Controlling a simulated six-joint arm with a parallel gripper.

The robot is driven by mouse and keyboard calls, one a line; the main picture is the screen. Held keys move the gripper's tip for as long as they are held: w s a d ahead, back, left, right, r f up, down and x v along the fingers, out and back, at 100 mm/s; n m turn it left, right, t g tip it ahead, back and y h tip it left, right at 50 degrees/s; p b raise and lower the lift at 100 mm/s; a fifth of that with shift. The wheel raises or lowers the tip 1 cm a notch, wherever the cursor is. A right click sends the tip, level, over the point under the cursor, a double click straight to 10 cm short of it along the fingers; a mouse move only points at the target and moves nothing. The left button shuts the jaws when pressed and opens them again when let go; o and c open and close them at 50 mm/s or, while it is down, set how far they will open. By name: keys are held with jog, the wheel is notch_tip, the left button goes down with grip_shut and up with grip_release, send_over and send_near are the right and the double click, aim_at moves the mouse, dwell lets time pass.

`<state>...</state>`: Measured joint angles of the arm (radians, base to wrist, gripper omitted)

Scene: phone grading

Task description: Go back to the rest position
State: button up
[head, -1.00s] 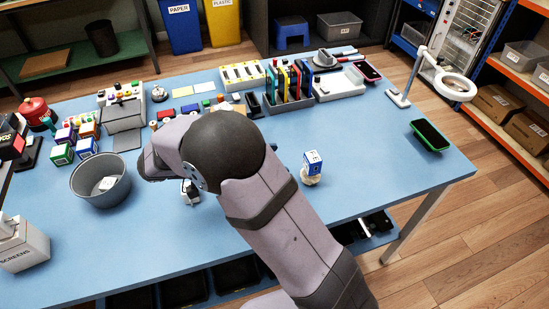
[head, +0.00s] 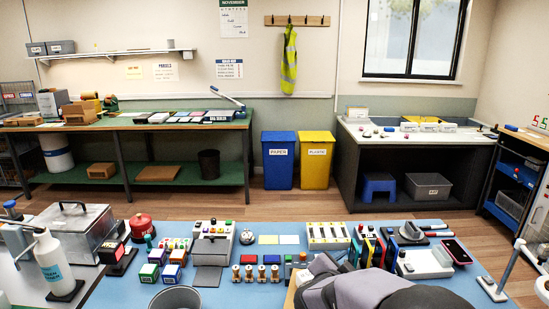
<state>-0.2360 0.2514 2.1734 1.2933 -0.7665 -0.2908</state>
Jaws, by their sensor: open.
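My arm shows only in part, as grey and dark links at the bottom right of the head view, over the near part of the blue worktable (head: 230,237). My gripper is not in view; its fingers and anything between them cannot be seen. My arm hides part of the table and the lower ends of things behind it. The rim of a grey bowl (head: 176,290) shows at the bottom edge.
On the table are a red pot (head: 143,228), small coloured boxes (head: 171,272), a grey machine (head: 212,245), a rack of upright phones (head: 368,247) and a pink phone (head: 456,251). Paper (head: 279,160) and plastic (head: 316,160) bins stand behind.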

jog(key=s+a+f+n+g+y+p, duration=0.25)
jog(key=s+a+n+y, duration=0.2)
jog(key=s, duration=0.25)
jog(key=s+a+f+n+g+y+p, duration=0.1)
jog(key=s+a+f+n+g+y, duration=0.3)
jog(key=s, duration=0.4)
jog(key=s+d+n+g, duration=0.2)
jog(key=s, duration=0.5)
jog(key=s+d+f+n+g+h, duration=0.1)
jog(key=s+g, duration=0.1)
jog(key=s, duration=0.5)
jog(key=shift+s+d+f+n, duration=0.15)
jog(key=shift+s+d+n, duration=0.1)
jog(key=shift+d+n, duration=0.1)
